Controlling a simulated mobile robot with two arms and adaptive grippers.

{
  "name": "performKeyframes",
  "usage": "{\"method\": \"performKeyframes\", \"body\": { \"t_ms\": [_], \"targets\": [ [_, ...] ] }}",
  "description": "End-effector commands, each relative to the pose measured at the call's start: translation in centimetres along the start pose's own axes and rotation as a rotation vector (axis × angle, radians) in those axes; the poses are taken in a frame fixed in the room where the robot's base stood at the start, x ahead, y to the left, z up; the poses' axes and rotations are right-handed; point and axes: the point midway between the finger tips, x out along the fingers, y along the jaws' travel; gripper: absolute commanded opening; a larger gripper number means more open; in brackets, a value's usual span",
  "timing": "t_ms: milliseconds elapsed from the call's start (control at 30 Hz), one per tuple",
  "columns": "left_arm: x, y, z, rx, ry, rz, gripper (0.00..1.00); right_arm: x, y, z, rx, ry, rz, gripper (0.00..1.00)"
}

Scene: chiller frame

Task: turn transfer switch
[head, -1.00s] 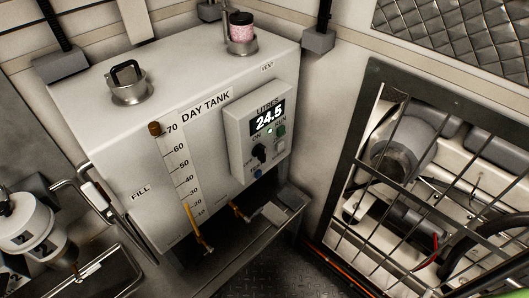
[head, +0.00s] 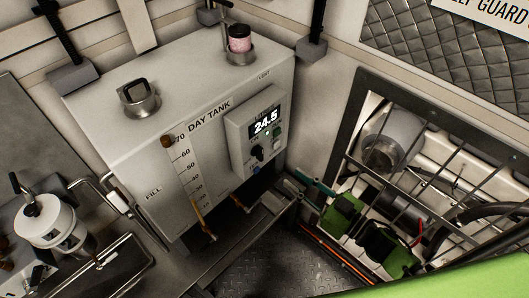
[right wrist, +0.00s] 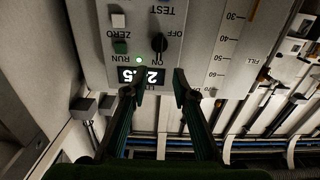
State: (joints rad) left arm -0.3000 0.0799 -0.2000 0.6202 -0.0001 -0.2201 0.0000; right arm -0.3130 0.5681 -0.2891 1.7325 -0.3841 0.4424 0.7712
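The control box (head: 240,140) on the day tank's front has a lit display reading 24.5. Below the display is a black rotary knob (head: 257,153) with ON and OFF marks; its exact pointing is too small to tell. In the right wrist view the knob (right wrist: 158,43) appears upside down, beyond the fingertips. My right gripper (head: 293,184) is to the right of the box and lower in the head view. In the right wrist view its two dark fingers (right wrist: 155,88) are apart, with nothing between them and the knob clear of them. My left gripper is not in view.
The day tank (head: 130,165) has a level gauge. A barred guard frame (head: 345,150) stands behind my right arm. A white filter unit (head: 48,222) is at left.

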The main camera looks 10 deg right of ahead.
Motion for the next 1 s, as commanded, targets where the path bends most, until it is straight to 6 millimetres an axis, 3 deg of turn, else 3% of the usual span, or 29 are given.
{"method": "performKeyframes", "body": {
  "t_ms": [533, 733, 1000],
  "targets": [
    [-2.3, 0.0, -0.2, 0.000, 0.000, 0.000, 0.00, 10.7, 0.1, -0.2, 0.000, 0.002, 0.003, 0.26],
    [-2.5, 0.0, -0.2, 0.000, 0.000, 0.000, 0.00, 12.4, 0.1, 0.0, 0.000, -0.001, 0.003, 0.26],
    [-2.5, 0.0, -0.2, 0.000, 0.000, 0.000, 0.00, 12.7, 0.1, 0.1, 0.000, -0.001, 0.003, 0.26]
  ]
}}
